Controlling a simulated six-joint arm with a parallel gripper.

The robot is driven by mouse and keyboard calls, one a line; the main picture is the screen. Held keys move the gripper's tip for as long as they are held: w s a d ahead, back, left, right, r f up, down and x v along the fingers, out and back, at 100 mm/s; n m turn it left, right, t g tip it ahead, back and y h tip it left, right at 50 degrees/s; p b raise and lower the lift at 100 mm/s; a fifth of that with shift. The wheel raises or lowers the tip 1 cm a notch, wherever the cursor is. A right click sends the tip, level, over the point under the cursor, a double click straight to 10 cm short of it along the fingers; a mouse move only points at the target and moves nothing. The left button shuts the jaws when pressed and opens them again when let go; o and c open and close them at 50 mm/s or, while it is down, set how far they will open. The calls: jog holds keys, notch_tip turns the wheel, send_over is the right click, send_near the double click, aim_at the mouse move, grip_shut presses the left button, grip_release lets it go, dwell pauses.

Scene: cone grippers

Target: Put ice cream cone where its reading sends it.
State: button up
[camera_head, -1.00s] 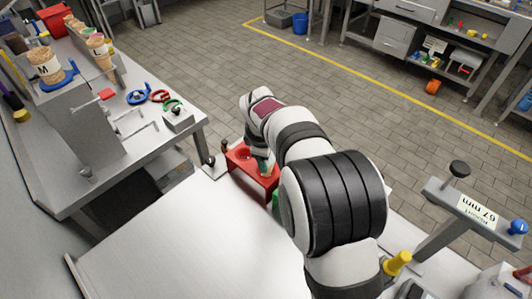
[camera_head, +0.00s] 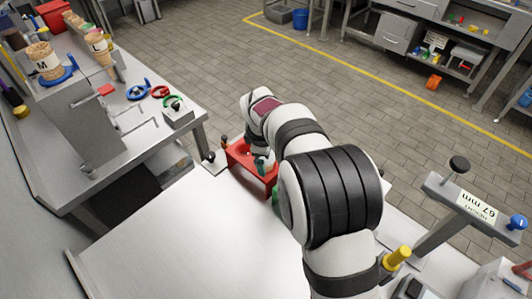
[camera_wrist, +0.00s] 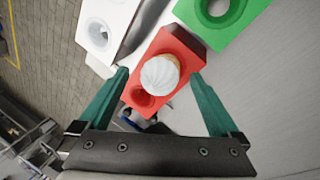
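An ice cream cone (camera_wrist: 160,73) with a white swirled top shows from above in the wrist view. It appears to stand in one hole of the red block (camera_wrist: 183,45); its lower part is hidden. Another hole in that block, nearer my gripper, is empty. My gripper (camera_wrist: 159,80) is open, with its two teal fingers on either side of the cone and visible gaps to it. In the head view the red block (camera_head: 240,152) is partly behind my arm, and I cannot make out the cone there.
A green block (camera_wrist: 243,14) and a white block (camera_wrist: 98,33), each with a hole, stand near the red one. Cones marked M (camera_head: 45,62) and L (camera_head: 98,42) stand on the left bench. A gauge reading 67 mm (camera_head: 474,200) is at right. The front table (camera_head: 190,240) is clear.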

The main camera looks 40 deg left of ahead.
jog(key=v, duration=1.6)
jog(key=shift+f, duration=0.1)
jog(key=d+r+m+g+h, duration=0.1)
jog(key=d+m+g, duration=0.1)
jog(key=d+m, duration=1.65)
jog(key=s+d+f+m, duration=0.3)
jog(key=s+d+m, duration=0.2)
jog(key=s+d, duration=0.2)
jog(key=s+d+f+m+g, duration=0.1)
jog(key=s+d+f+m, duration=0.2)
jog(key=d, duration=0.9)
jog(key=s+m, duration=0.3)
jog(key=s, duration=0.2)
jog(key=shift+d+y, duration=0.2)
jog(key=shift+y, duration=0.2)
jog(key=shift+f, duration=0.1)
